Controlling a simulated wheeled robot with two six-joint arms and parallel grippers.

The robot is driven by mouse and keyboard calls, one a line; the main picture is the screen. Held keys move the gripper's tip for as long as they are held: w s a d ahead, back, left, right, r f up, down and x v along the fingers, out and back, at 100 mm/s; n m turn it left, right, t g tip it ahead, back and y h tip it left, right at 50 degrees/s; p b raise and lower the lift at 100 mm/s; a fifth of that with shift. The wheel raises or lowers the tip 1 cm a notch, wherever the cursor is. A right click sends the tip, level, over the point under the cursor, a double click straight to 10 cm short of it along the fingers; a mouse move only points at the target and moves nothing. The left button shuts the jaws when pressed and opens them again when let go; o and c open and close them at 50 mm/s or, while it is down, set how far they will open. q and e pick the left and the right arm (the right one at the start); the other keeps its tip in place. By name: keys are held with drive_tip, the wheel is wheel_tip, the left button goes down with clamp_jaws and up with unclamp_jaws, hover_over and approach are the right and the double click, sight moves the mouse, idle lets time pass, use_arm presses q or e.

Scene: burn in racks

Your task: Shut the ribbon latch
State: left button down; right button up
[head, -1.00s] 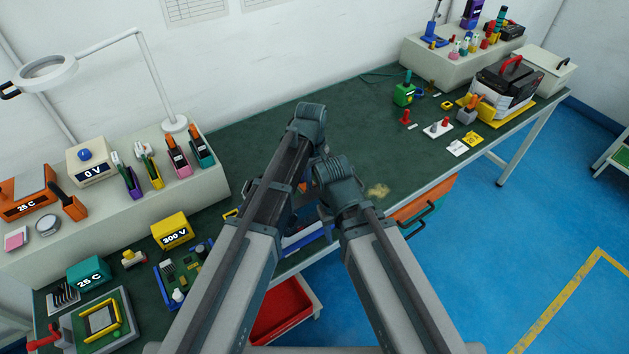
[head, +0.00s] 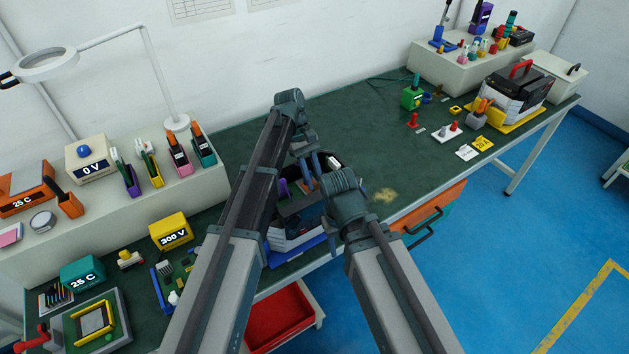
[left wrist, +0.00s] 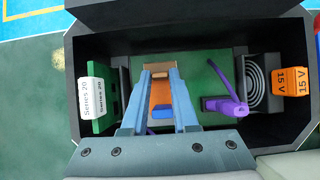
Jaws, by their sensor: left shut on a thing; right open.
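An open black unit (head: 288,237) stands near the front edge of the green bench, partly hidden by my arms. In the left wrist view its black wall (left wrist: 78,60) surrounds a green board (left wrist: 205,68). An orange ribbon (left wrist: 160,92) lies on the board, with a tan piece at its far end and a blue block (left wrist: 162,112), which may be the latch, at its near end. My left gripper (head: 312,178) reaches down into the unit. Its fingertips (left wrist: 160,75) appear shut on the orange ribbon. My right gripper (head: 331,238) is open at the unit's right side.
A purple lever-like part (left wrist: 228,104) and an orange 15 V label (left wrist: 290,81) are right of the fingers. A Series 20 card (left wrist: 92,98) is at left. A yellow 300 V box (head: 171,231) stands left of the unit.

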idle(0.3)
use_arm(q)
drive_tip(key=c, duration=0.7)
unclamp_jaws()
drive_tip(key=shift+r, duration=0.1)
drive_tip(key=p+v, duration=1.1)
drive_tip(key=v, duration=0.2)
drive_tip(key=shift+w+a+r+p, duration=0.1)
drive_tip(key=shift+w+r+p, duration=0.05)
drive_tip(key=shift+r+p, duration=0.15)
drive_tip(key=shift+f, duration=0.1)
